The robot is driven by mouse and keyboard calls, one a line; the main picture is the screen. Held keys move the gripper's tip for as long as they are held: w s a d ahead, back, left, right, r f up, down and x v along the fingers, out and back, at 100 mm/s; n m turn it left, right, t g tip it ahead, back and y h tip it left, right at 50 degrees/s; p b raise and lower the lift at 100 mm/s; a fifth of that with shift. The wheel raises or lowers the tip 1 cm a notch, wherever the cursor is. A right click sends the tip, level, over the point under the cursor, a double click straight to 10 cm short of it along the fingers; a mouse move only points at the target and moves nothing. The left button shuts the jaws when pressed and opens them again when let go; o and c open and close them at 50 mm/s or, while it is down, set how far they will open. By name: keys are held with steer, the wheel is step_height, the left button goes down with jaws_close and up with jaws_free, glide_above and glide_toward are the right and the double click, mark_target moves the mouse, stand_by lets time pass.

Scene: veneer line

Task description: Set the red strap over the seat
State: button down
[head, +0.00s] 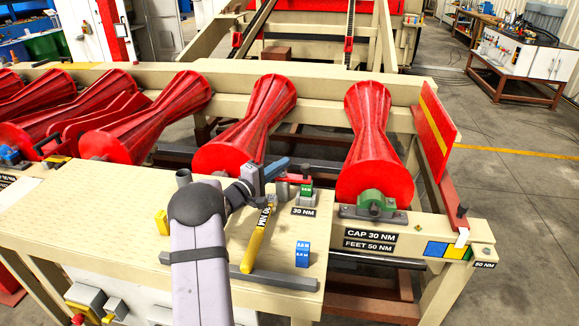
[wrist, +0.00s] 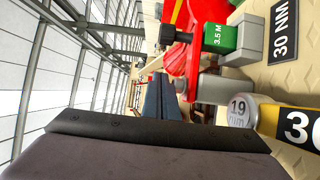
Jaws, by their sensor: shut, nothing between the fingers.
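A short red bar (head: 293,179), which looks like the red strap, lies beside a green block marked 3.5 M (head: 306,191) on the bench's right part. My gripper (head: 279,167) is just left of and above this bar; its fingers look closed with nothing between them. I cannot tell whether they touch the bar. In the wrist view the blue-grey fingers (wrist: 160,100) point away, with the green block (wrist: 220,38) to their upper right. A green bearing (head: 375,203) on a grey foot sits at the right roller's near end, possibly the seat; I cannot tell which part is the seat.
A yellow-handled wrench (head: 258,238) marked 30 NM lies close below my gripper. A blue block (head: 302,254) and a yellow block (head: 161,222) stand on the cream bench (head: 95,215). Red rollers (head: 368,140) line the frame behind. The bench's left part is mostly clear.

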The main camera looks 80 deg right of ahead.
steer(key=w+b+v, duration=0.1)
steer(key=v, duration=0.5)
steer(key=shift+b, duration=0.4)
steer(key=shift+w, duration=0.1)
